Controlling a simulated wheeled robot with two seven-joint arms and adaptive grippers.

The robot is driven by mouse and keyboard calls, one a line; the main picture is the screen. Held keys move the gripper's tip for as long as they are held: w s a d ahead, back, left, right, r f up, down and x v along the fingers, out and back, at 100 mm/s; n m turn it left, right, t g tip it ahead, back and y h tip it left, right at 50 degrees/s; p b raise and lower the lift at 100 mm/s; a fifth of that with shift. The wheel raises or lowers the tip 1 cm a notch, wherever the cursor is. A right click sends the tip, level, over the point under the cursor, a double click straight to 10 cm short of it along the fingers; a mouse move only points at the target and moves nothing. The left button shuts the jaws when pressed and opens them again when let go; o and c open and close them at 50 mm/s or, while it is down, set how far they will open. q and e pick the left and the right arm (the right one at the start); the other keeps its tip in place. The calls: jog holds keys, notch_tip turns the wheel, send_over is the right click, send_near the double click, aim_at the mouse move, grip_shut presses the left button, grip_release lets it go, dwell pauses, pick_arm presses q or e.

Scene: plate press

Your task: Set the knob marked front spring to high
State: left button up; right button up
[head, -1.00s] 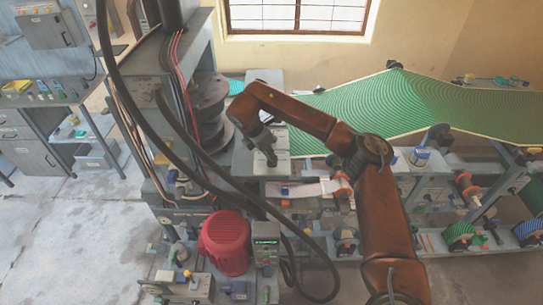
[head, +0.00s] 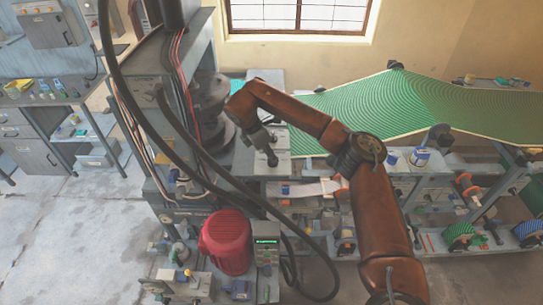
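My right arm reaches in from the lower right, and its gripper (head: 268,152) points down over a grey panel (head: 278,166) beside the press (head: 208,100). The gripper is small and dark here, and I cannot tell whether its fingers are apart. No knob marked front spring can be made out; the panel's details are too small, and the gripper covers part of it. My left gripper is not in view.
Thick black hoses loop in front of the press. A red motor (head: 227,242) and a control box with a green display (head: 266,255) stand below. A green ribbed belt (head: 400,105) lies to the right. A workbench (head: 45,95) stands at far left.

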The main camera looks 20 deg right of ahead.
jog(key=o, duration=0.4)
jog(key=shift+c, duration=0.2)
jog(key=shift+r, duration=0.1)
jog(key=v, duration=1.1)
jog(key=shift+a+r, duration=0.25)
jog(key=shift+r, duration=0.1)
